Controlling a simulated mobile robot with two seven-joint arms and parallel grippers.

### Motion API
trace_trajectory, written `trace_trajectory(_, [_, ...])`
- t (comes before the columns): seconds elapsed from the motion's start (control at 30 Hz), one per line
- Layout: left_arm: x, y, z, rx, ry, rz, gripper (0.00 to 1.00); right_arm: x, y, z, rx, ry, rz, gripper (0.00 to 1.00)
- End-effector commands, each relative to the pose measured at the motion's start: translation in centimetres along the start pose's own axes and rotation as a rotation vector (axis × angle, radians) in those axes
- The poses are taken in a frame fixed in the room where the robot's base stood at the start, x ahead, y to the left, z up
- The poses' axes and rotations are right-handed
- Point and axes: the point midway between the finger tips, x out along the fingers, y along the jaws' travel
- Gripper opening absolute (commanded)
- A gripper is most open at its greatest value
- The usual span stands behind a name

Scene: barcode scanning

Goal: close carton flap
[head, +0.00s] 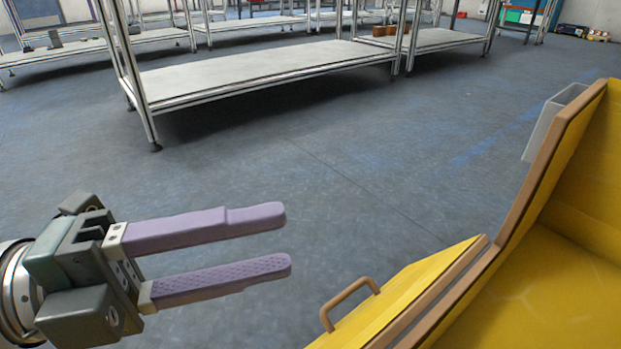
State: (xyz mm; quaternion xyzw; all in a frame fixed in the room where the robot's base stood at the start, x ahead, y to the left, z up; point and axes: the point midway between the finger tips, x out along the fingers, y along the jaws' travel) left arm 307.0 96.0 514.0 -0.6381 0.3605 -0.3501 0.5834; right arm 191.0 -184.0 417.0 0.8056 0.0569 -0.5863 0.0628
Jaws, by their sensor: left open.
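A yellow carton (566,268) with brown edges stands at the lower right, its inside open to view. A yellow flap (408,290) with a brown looped handle (348,299) slants outward and down from the carton's near left side. My left gripper (288,238) is at the lower left with two purple fingers pointing right. It is open with nothing between the fingers. Its fingertips are left of and above the handle in the picture, apart from it. My right gripper is not in view. The carton's right and near parts are cut off by the picture's edge.
A grey box-shaped piece (545,125) sits at the outside of the carton's back left wall. A long metal shelf rack (240,78) stands behind on the grey floor (330,170). Small brown boxes (384,30) are on a rack farther back. The floor between gripper and rack is clear.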

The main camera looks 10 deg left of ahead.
Motion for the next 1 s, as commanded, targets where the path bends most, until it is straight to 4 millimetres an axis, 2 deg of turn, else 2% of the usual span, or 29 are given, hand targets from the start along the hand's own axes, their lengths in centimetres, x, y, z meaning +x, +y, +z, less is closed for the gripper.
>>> trace_trajectory(0.27, [0.31,-0.03,-0.05,0.000,0.001,0.000,0.45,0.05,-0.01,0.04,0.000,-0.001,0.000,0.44])
trace_trajectory(0.7, [0.27,-0.01,-0.04,0.000,0.000,0.000,0.00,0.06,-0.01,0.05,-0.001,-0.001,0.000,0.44])
trace_trajectory(1.0, [0.27,-0.01,-0.04,0.000,0.000,0.000,0.00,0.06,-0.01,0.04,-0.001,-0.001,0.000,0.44])
